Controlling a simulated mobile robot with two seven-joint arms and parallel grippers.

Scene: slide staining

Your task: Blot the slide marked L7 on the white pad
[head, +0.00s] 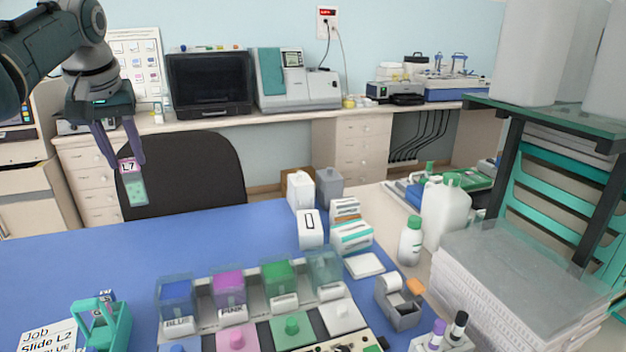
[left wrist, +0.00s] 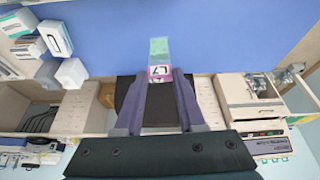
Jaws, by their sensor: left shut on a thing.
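My left gripper (head: 120,150) is shut on the slide marked L7 (head: 134,188), holding it by its pink-edged label end. The slide hangs down, pale green, well above the blue mat. The left wrist view shows the slide (left wrist: 159,50) between the fingertips of the left gripper (left wrist: 159,80). A white pad (head: 364,265) lies flat right of the staining jars, far to the right of the slide. My right gripper is not in view.
Staining jars stand in a row, blue (head: 176,300), purple (head: 229,290), green (head: 278,279) and clear (head: 324,267). A green holder (head: 103,325) and a job card (head: 47,338) are at the front left. The blue mat (head: 80,260) is clear at left. White bottles (head: 411,241) stand at right.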

